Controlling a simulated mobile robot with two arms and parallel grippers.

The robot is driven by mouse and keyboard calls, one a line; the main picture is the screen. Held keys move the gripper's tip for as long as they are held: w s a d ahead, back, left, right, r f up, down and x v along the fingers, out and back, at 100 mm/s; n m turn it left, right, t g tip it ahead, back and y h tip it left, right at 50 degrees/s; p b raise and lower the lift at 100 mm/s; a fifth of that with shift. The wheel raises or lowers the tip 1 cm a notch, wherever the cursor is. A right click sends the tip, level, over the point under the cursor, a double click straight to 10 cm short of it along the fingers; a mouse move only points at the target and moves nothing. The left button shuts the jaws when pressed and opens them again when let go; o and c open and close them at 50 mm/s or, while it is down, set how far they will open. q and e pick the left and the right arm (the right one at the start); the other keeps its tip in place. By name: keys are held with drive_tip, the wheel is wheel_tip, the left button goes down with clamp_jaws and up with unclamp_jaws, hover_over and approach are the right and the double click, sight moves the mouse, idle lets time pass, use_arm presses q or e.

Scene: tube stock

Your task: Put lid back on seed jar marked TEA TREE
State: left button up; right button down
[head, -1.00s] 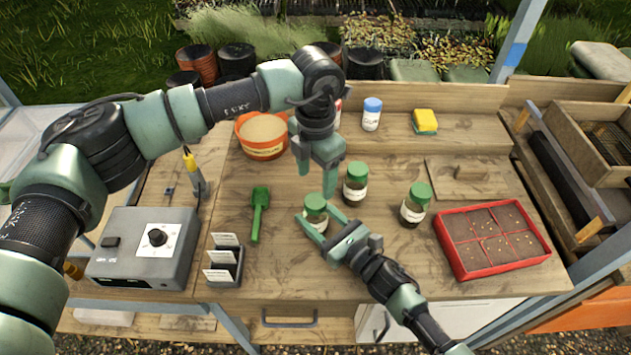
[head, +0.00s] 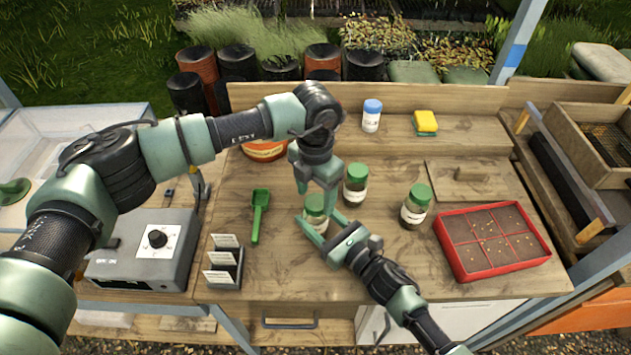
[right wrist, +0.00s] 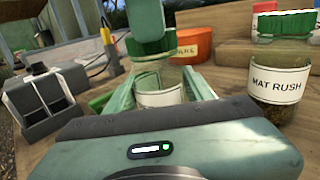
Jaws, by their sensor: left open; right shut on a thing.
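My right gripper (head: 318,228) is shut on a green-topped glass jar (head: 317,222) at the middle of the bench. The jar stands upright; its label (right wrist: 160,97) is partly hidden and I cannot read it. A dark green lid (right wrist: 150,46) sits on its mouth; how firmly, I cannot tell. My left gripper (head: 317,196) is open, pointing down, with its fingers at the lid. Two more jars with green lids stand to the right: one behind (head: 355,190), one farther right (head: 413,212). The nearer one reads MAT RUSH in the right wrist view (right wrist: 280,82).
A green scoop (head: 260,212), card holder (head: 224,265) and grey control box (head: 147,250) lie left. A red seed tray (head: 447,254) is right. The front bench is clear.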

use_arm(q)
drive_tip(key=shift+f, duration=0.65)
clamp_jaws()
drive_tip(key=shift+o, duration=0.8)
unclamp_jaws()
wheel_tip(320, 180, up, 12)
